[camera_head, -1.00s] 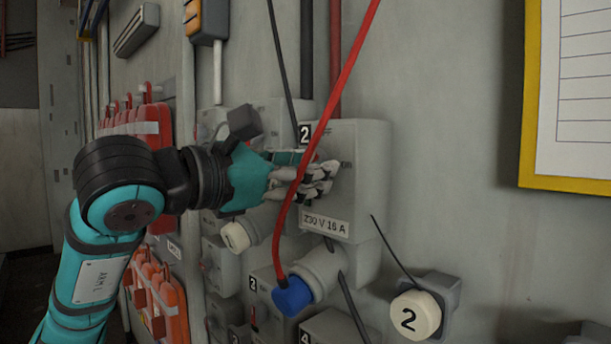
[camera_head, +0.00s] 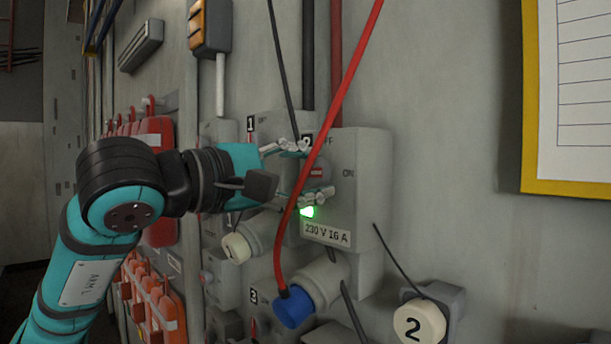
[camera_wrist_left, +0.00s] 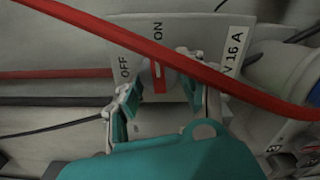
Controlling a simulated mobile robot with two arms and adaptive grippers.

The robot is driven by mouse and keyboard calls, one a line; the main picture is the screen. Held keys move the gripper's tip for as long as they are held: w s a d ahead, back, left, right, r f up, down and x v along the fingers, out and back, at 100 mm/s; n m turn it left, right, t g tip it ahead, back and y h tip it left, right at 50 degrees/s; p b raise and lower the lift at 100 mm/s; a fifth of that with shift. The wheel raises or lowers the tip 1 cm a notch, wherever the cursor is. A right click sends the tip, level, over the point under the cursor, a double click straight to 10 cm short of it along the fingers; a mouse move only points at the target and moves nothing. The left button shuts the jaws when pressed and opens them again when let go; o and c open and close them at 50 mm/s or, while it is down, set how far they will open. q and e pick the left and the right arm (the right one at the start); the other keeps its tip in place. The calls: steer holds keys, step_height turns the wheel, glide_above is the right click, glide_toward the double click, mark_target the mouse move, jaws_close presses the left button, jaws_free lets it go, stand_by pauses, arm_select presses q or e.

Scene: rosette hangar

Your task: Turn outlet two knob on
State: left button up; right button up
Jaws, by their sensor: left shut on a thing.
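Outlet two is a grey box (camera_head: 358,190) on the wall, labelled 2, OFF, ON and 230 V 16 A. Its grey knob with a red stripe (camera_head: 317,172) also shows in the left wrist view (camera_wrist_left: 158,82), where the stripe points towards ON. A green lamp (camera_head: 307,211) glows below the knob. My left gripper (camera_head: 302,172) has one finger above and one below the knob and is shut on it. In the left wrist view its fingers (camera_wrist_left: 160,103) flank the knob; exact contact is partly hidden. My right gripper is not in view.
A red cable (camera_head: 322,140) hangs across the front of the box, close to my fingers, down to a blue plug (camera_head: 294,307). A white cap marked 2 (camera_head: 418,322) is at lower right. A yellow-framed chart (camera_head: 575,90) hangs at right. Bare wall lies between.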

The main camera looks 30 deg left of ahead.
arm_select(q)
steer(key=shift+m, duration=0.6)
steer(key=o, duration=1.2)
steer(key=v, duration=1.2)
